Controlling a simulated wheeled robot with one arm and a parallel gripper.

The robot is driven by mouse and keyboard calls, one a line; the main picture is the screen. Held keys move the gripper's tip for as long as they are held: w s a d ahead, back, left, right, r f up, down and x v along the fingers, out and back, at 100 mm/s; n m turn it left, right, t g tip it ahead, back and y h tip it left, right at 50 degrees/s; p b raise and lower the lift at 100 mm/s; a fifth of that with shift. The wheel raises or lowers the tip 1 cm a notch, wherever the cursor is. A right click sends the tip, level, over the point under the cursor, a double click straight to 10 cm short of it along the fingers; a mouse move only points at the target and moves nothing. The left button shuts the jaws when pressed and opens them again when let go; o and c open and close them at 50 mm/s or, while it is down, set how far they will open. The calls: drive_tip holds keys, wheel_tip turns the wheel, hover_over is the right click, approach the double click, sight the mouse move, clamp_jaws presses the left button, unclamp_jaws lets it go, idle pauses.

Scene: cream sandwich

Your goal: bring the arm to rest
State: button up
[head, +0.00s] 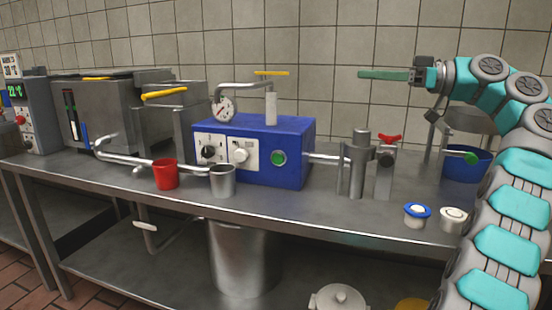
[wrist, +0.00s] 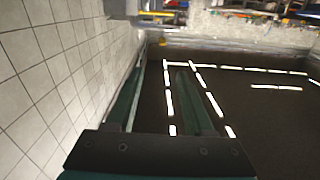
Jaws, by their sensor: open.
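My gripper (head: 362,74) is at the upper right of the head view, raised well above the steel table (head: 330,215). Its green fingers point left, roughly level, in front of the tiled wall. In the wrist view my gripper (wrist: 162,68) shows two green fingers with a clear gap between them and nothing held. My turquoise and grey arm curves up along the right edge of the head view. It hides part of the table's right end.
A blue box machine (head: 295,150) with a gauge stands mid-table. A red cup (head: 166,175) and a metal cup (head: 223,183) stand at the front edge. A blue-rimmed cup (head: 416,217), a pale cup (head: 453,220) and a blue bowl (head: 458,168) are near my arm.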

drive_tip(key=a+f+m+h, duration=0.3)
drive_tip(key=a+f+m, duration=0.45)
drive_tip(key=a, duration=0.55)
drive_tip(key=s+a+f+m+g+h, duration=0.3)
drive_tip(key=s+a+f+m+h, duration=0.15)
drive_tip(key=s+f, duration=0.6)
drive_tip(key=s+f+m+g+h, duration=0.15)
drive_tip(key=s+f+h, duration=0.25)
drive_tip(key=s+f, duration=0.9)
drive_tip(key=s+d+f+g+h, duration=0.1)
drive_tip(key=s+d+f+h, duration=0.1)
drive_tip(key=s+d+f, duration=0.4)
drive_tip(key=s+d+f+g+h, duration=0.2)
drive_tip(key=s+d+f, duration=0.4)
drive_tip(key=s, duration=0.7)
wheel_tip(320, 180, down, 3)
drive_tip(key=shift+s+r+m+h+p, duration=0.15)
drive_tip(key=shift+m+h+p, duration=0.25)
drive_tip(key=shift+h, duration=0.45)
